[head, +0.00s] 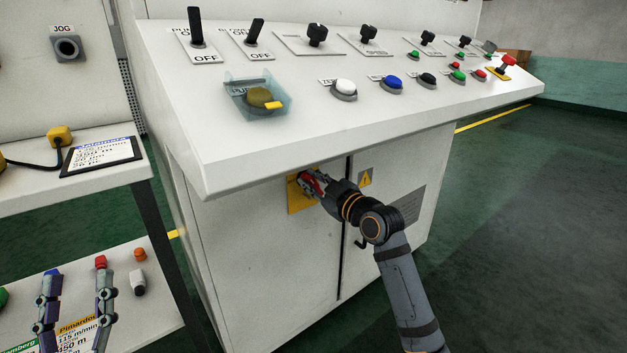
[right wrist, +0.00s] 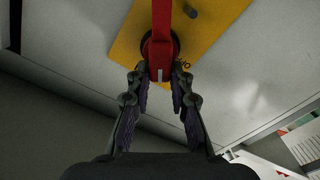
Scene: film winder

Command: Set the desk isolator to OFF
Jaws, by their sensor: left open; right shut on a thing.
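The desk isolator is a red handle (right wrist: 161,62) on a yellow plate (right wrist: 128,40), mounted on the front of the white cabinet under the sloping desk. In the head view the yellow plate (head: 296,203) shows beside my right gripper (head: 312,186), which covers most of the handle. My right gripper (right wrist: 159,82) is shut on the handle's near end, one finger on each side. The handle runs straight up the right wrist picture. My left gripper (head: 77,285) is open and empty at the lower left.
The sloping desk top (head: 225,140) overhangs the isolator and carries switches, coloured buttons and a covered yellow button (head: 259,97). A warning sign (head: 366,178) is right of the isolator. A shelf unit (head: 75,190) stands left. The floor at right is clear.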

